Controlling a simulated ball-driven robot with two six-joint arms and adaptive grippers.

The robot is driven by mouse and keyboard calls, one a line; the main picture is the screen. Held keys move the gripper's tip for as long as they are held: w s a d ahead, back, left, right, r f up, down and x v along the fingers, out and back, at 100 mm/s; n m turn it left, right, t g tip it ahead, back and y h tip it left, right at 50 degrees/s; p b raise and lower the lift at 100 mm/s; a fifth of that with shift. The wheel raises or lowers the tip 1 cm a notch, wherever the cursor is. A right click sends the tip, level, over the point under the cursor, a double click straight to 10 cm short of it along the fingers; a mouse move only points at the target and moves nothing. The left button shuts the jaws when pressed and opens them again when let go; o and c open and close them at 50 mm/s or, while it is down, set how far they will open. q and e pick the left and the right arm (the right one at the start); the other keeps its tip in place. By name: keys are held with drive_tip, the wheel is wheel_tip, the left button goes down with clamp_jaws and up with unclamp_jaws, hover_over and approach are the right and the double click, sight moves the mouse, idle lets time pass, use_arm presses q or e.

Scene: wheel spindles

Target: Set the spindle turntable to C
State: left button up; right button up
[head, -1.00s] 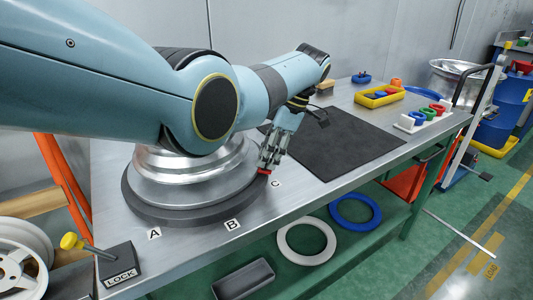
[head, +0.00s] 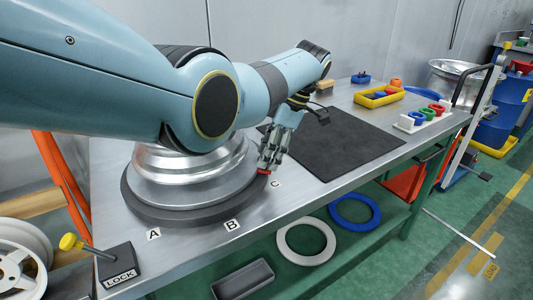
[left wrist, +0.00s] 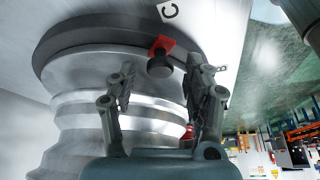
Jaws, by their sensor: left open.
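The spindle turntable (head: 148,209) is a dark round base under a stepped silver spindle (head: 190,188), at the left of the bench and partly hidden behind my left arm. Its red pointer (head: 264,172) is beside the C label (head: 276,184). In the left wrist view, the red pointer (left wrist: 161,44) with a dark knob (left wrist: 159,66) lies close to the C label (left wrist: 169,11). My left gripper (head: 267,166) is at the turntable's right edge. Its open fingers (left wrist: 160,90) stand either side of the knob in the wrist picture; contact cannot be told. My right gripper is out of view.
Labels A (head: 153,234) and B (head: 232,226) lie along the front edge. A LOCK block (head: 116,266) with a yellow-knobbed lever (head: 72,242) sits front left. A black mat (head: 335,142) is at right; a yellow tray (head: 379,97) is behind it.

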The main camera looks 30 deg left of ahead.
use_arm(q)
drive_tip(key=v, duration=1.1)
drive_tip(key=shift+r, duration=0.25)
